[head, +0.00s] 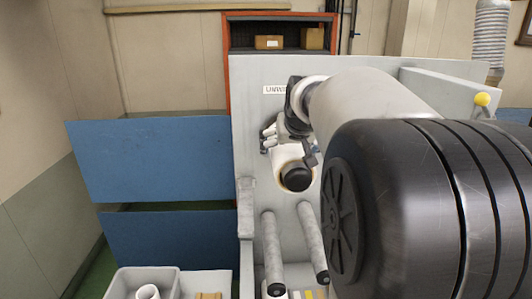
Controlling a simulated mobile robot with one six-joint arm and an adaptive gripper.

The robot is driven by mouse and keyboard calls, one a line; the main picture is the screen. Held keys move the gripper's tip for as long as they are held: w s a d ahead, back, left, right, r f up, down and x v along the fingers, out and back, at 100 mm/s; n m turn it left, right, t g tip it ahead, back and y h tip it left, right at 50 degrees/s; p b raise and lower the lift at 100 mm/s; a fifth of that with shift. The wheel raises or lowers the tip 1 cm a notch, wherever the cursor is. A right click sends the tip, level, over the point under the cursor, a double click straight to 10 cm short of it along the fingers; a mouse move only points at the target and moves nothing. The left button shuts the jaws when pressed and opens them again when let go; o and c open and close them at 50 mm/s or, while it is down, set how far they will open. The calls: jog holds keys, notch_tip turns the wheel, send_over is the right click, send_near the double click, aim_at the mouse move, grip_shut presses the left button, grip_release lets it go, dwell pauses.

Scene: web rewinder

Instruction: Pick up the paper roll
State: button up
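A white paper roll (285,157) sits at the grey machine panel, below a partly covered label. A dark round end piece (296,177) shows at its front, facing me. My gripper (290,146) is at the upper part of this roll, with one finger to its left and a dark finger to its right. The fingers are spread apart, but whether they press on the roll is not clear. My own arm covers the right side of the roll's surroundings.
Two grey rollers (272,250) stick out below the roll. A light bin (118,286) at the bottom left holds a white tube (147,292). Blue panels (150,160) stand to the left. A red-framed shelf (228,60) with boxes is behind. A yellow knob (482,99) is at right.

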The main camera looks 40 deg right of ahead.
jog(key=shift+w+d+f, duration=0.15)
jog(key=shift+w+f, duration=0.05)
jog(key=shift+w, duration=0.2)
jog(key=c, duration=0.4)
jog(key=shift+s+r, duration=0.1)
jog(key=shift+s, duration=0.1)
jog(key=shift+c, duration=1.3)
jog(key=shift+w, duration=0.1)
jog(key=c, duration=0.7)
jog(key=shift+r, duration=0.15)
jog(key=shift+c, duration=0.4)
jog(key=shift+r, duration=0.15)
